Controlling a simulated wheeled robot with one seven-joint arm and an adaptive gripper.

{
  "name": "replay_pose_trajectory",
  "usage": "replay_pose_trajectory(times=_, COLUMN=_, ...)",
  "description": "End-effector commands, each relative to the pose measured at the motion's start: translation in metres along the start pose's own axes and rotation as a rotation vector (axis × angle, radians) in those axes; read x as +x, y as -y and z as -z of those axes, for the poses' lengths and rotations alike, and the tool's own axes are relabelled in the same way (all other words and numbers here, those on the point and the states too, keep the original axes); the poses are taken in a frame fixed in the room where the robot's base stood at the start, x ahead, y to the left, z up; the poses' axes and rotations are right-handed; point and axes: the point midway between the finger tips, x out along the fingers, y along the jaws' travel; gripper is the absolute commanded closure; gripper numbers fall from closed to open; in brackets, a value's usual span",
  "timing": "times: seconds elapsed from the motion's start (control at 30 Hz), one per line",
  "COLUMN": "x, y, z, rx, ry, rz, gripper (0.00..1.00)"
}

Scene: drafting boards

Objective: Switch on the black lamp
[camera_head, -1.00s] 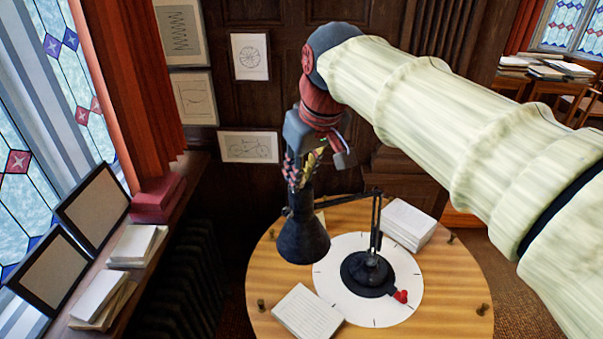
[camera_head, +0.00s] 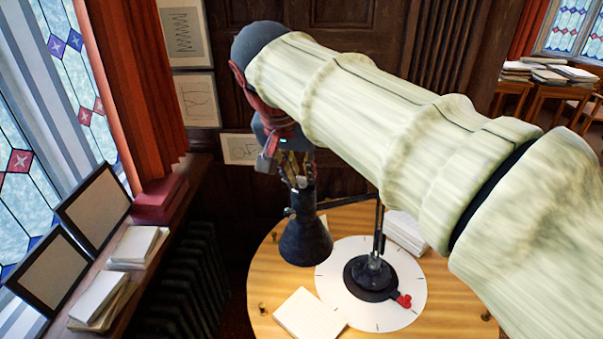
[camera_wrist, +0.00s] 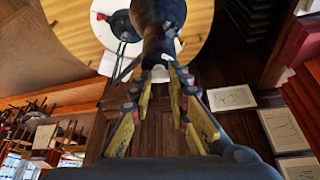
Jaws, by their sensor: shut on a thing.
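The black lamp (camera_head: 307,241) stands on a round white disc with its shade hanging left of its base (camera_head: 370,277). A red switch knob (camera_head: 403,301) sticks out from the base's front right; it also shows in the wrist view (camera_wrist: 102,17). My gripper (camera_head: 302,183) comes from above and is shut on the narrow top of the lamp's shade. In the wrist view its yellow-padded fingers (camera_wrist: 164,72) flank the dark shade top (camera_wrist: 157,45). My arm hides part of the lamp's surroundings. No glow shows from the shade.
The round wooden table (camera_head: 262,282) carries a white paper stack (camera_head: 310,313) in front and another stack (camera_head: 405,232) behind right. Brass pegs stand near its rim. A window ledge with frames and books (camera_head: 100,296) is at left; a panelled wall is behind.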

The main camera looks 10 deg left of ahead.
Motion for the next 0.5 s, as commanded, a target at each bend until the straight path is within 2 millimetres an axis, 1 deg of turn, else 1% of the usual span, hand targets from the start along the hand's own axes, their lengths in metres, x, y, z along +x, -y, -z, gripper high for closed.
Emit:
replay_pose_trajectory(times=0.2, x=-0.0004, y=0.0015, z=0.0003, rx=0.087, ry=-0.001, rz=-0.035, gripper=1.00)
replay_pose_trajectory(times=0.5, x=-0.0003, y=0.0012, z=0.0003, rx=0.133, ry=0.000, rz=-0.055, gripper=1.00)
